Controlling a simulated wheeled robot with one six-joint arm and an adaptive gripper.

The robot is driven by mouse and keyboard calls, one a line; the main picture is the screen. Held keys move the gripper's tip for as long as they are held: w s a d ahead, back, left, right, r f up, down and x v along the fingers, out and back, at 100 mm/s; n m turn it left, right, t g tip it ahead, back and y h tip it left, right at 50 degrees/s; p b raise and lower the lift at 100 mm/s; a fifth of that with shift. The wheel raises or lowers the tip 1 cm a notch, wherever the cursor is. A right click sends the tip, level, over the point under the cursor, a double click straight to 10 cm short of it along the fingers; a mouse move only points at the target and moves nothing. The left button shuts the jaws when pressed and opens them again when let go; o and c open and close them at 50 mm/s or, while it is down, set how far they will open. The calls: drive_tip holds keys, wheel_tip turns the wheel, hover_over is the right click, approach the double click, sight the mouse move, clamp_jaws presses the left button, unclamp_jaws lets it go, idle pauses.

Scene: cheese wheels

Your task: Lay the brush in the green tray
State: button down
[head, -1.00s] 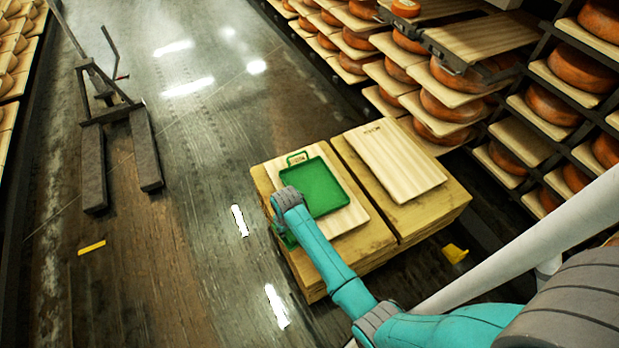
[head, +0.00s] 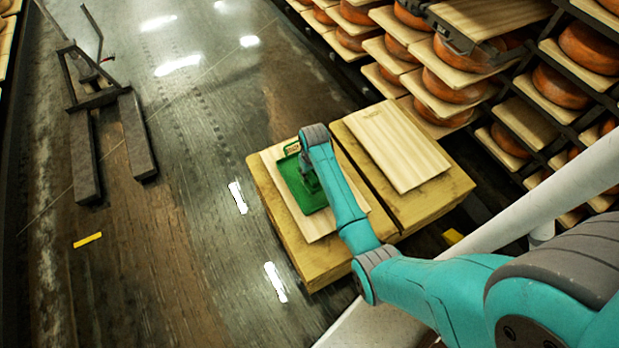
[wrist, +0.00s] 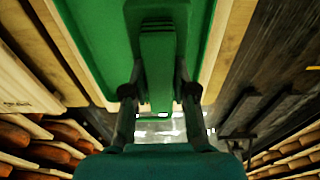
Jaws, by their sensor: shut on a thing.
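The green tray (head: 291,176) lies on a pale board on the left wooden block, with its handle at the far end. My gripper (head: 311,182) is over the tray, pointing down. In the wrist view my gripper (wrist: 158,92) is shut on the brush (wrist: 157,68), a long green piece between the two fingers. The green tray (wrist: 90,40) fills the background behind the brush there. The arm hides much of the brush and part of the tray in the head view. I cannot tell whether the brush touches the tray floor.
A second pale board (head: 385,147) lies on the right wooden block (head: 420,205), close beside the left one. Racks of cheese wheels (head: 560,80) stand at the right. A pallet jack (head: 105,130) stands at the left on open floor. A yellow strip (head: 88,240) lies on the floor.

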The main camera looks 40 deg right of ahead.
drive_tip(key=shift+f, duration=2.1)
drive_tip(key=shift+f, duration=0.15)
drive_tip(key=c, duration=0.9)
unclamp_jaws()
